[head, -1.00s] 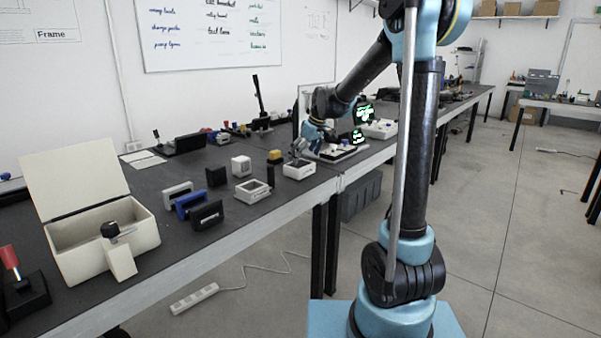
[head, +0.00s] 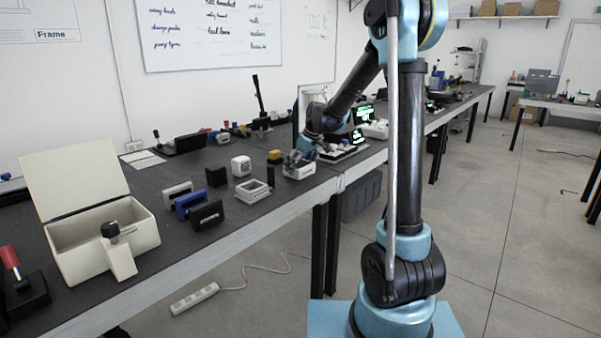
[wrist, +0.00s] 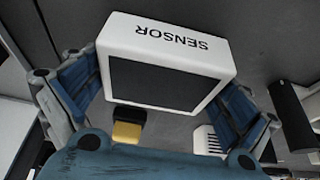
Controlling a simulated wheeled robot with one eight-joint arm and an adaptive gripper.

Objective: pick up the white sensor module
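The white sensor module (wrist: 170,35) is a white block with a dark face and the word SENSOR, seen close up in the wrist view. In the head view it sits on the dark bench top (head: 295,172), partly hidden by my gripper. My gripper (head: 297,160) is right over it. In the wrist view my gripper (wrist: 158,95) has its blue fingers spread, one on each side of the module. Whether the fingers touch its sides I cannot tell.
A similar white frame-like block (head: 253,190), a white cube (head: 241,166) and a yellow-topped black block (head: 274,157) stand left of my gripper. A tray with small parts (head: 343,151) lies to the right. The bench's front edge (head: 285,205) is close.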

